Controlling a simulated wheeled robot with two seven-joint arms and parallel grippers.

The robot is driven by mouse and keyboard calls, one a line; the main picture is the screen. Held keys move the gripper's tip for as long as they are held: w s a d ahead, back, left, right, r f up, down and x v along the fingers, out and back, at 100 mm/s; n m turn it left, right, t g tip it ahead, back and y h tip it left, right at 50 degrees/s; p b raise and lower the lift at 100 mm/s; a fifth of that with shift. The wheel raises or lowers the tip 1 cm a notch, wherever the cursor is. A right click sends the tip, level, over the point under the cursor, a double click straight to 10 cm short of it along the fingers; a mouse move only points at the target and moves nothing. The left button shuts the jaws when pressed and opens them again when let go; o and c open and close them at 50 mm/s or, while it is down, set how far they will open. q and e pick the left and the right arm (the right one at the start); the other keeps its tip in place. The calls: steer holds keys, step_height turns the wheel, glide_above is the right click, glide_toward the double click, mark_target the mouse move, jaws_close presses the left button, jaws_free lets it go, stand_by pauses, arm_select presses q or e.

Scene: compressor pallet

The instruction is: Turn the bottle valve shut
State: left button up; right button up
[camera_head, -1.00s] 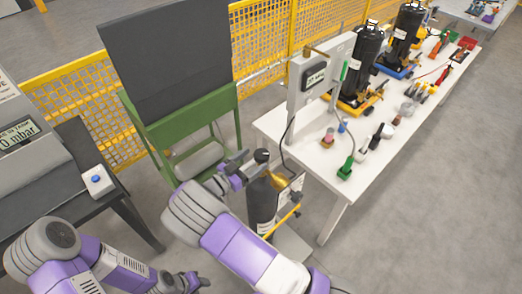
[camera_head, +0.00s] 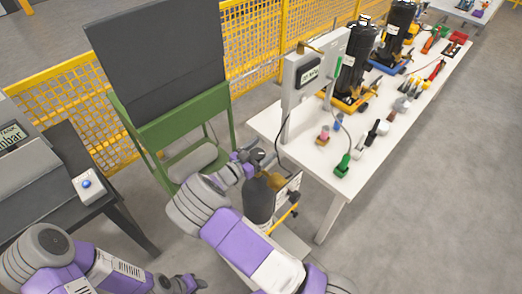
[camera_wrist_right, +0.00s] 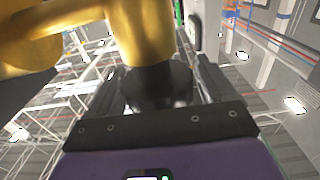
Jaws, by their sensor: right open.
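A dark gas bottle (camera_head: 259,203) stands upright on a small trolley beside the white table's near end. Its brass valve (camera_head: 270,180) has a black knob (camera_wrist_right: 158,85). My right gripper (camera_head: 254,158) is at the top of the bottle, with its fingers open on either side of the knob. In the right wrist view, the open gripper (camera_wrist_right: 162,92) has the knob between its fingers and the brass valve body (camera_wrist_right: 140,30) beyond. Whether a finger touches the knob is unclear. My left gripper (camera_head: 188,284) is low at the bottom edge, away from the bottle; its fingers are too small to judge.
The white table (camera_head: 312,160) holds a gauge box (camera_head: 310,75), black compressors and small tools. A green stand with a dark panel (camera_head: 160,60) is behind the bottle. A dark bench with a blue button box (camera_head: 88,186) is at left. Floor at right is clear.

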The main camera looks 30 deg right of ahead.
steer(key=c, duration=1)
steer(key=shift+o, duration=0.2)
steer(key=shift+s+d+f+m+g+h+b, duration=0.1)
steer(key=shift+m+g+h+b, duration=0.15)
steer(key=shift+m+g+b, duration=0.7)
steer(key=shift+s+f+m+g+h+b, duration=0.1)
steer(key=shift+m+g+h+b, duration=0.35)
steer(key=shift+g, duration=0.9)
steer(key=m+g+b, duration=0.1)
steer(key=g, duration=0.1)
steer(key=m+g, duration=0.1)
steer(key=g, duration=0.1)
steer(key=shift+s+m+y+b, duration=0.2)
steer(key=shift+m+y+b, duration=0.1)
steer(key=shift+m+b, duration=0.1)
steer(key=m+g+b, duration=0.1)
steer(key=m+g, duration=0.1)
steer(key=g, duration=0.1)
steer(key=shift+s+y, duration=0.15)
steer(key=shift+y, duration=0.25)
steer(key=shift+s+r+m+g+y, duration=0.15)
steer(key=shift+m+g+y, duration=0.25)
steer(key=shift+m+g, duration=0.45)
steer(key=shift+g, duration=0.35)
steer(key=shift+a, duration=0.2)
